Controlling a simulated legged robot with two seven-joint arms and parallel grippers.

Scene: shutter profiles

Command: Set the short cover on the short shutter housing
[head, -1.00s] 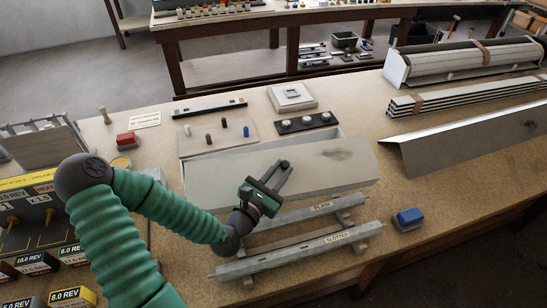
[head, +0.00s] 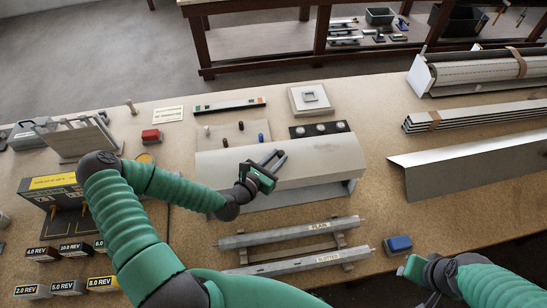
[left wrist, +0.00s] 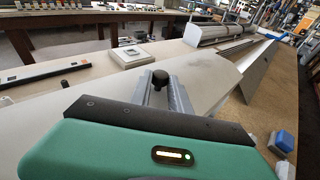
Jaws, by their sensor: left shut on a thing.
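The short cover (head: 315,158) is a pale grey, curved sheet over the short shutter housing (head: 290,200). Only the housing's lower front strip and right end show beneath it; whether the cover touches it all along is hidden. My left gripper (head: 272,163) is shut on the cover near its middle. In the left wrist view the left gripper's fingers (left wrist: 165,92) reach over the pale cover (left wrist: 215,75). My right gripper (head: 412,267) is at the lower right, right of the rails and beside the blue block; its fingers are not clear.
Two grey rails, marked PLAIN (head: 300,231) and SLOTTED (head: 310,262), lie in front of the housing. A blue block (head: 398,244) sits to their right. A peg board (head: 220,137) and a black strip with knobs (head: 319,129) stand close behind. A long angled cover (head: 470,160) lies right.

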